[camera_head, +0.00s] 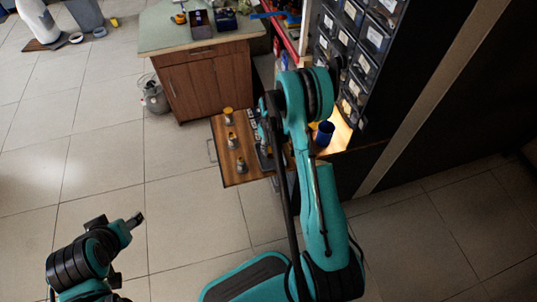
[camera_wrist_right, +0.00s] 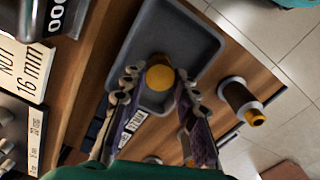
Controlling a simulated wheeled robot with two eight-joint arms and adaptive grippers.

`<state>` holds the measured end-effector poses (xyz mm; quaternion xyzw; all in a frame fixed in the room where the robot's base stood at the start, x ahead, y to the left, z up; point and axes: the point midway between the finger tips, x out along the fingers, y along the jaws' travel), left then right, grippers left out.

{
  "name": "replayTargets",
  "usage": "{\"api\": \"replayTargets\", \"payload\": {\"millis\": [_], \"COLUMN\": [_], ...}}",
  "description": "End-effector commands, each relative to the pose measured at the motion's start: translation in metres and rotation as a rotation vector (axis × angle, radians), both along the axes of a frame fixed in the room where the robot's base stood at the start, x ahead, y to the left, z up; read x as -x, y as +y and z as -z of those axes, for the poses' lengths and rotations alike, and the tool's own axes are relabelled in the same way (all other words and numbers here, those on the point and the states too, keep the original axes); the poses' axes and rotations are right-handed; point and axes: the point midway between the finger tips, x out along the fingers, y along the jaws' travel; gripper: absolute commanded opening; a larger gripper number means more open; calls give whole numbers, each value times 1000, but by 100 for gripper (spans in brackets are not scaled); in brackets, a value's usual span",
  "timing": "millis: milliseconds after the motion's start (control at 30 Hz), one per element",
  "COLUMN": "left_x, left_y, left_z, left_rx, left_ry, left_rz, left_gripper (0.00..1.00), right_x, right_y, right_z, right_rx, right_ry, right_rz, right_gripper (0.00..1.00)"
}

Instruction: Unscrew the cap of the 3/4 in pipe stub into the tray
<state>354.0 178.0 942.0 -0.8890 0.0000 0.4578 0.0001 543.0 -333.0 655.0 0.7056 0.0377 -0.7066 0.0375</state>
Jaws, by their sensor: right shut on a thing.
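My right gripper (camera_wrist_right: 158,82) is shut on a yellow cap (camera_wrist_right: 159,72), which sits between its two fingertips. The cap is over the grey tray (camera_wrist_right: 184,24) in the right wrist view; whether it touches the tray floor I cannot tell. A dark pipe stub with a pale collar and yellow end (camera_wrist_right: 240,99) stands on the wooden board to the right of the tray. Another stub is partly hidden behind the right finger. My left gripper (camera_head: 136,220) is at lower left, away from the board.
A label plate reading 16 mm (camera_wrist_right: 22,68) lies left of the tray. A blue cup (camera_head: 325,133) stands right of my right arm. A rack of drawers (camera_head: 347,42) rises behind. A wooden cabinet (camera_head: 208,80) stands beyond the board. The floor at left is mostly clear.

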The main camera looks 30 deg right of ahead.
Motion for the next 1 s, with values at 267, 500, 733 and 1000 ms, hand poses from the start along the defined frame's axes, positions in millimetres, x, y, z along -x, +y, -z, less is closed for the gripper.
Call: {"api": "replayTargets", "payload": {"millis": [267, 500, 733, 1000], "left_x": [0, 0, 0, 0], "left_y": [0, 0, 0, 0], "left_z": [16, 14, 14, 4], "left_rx": [0, 0, 0, 0], "left_ry": [0, 0, 0, 0], "left_rz": [0, 0, 0, 0], "left_gripper": [53, 53, 53, 53], "right_x": [0, 0, 0, 0], "right_y": [0, 0, 0, 0], "right_z": [35, 34, 33, 11], "right_rx": [0, -1, 0, 0], "right_ry": [0, 1, 0, 0], "right_rz": [0, 0, 0, 0], "right_gripper": [0, 47, 50, 50]}}
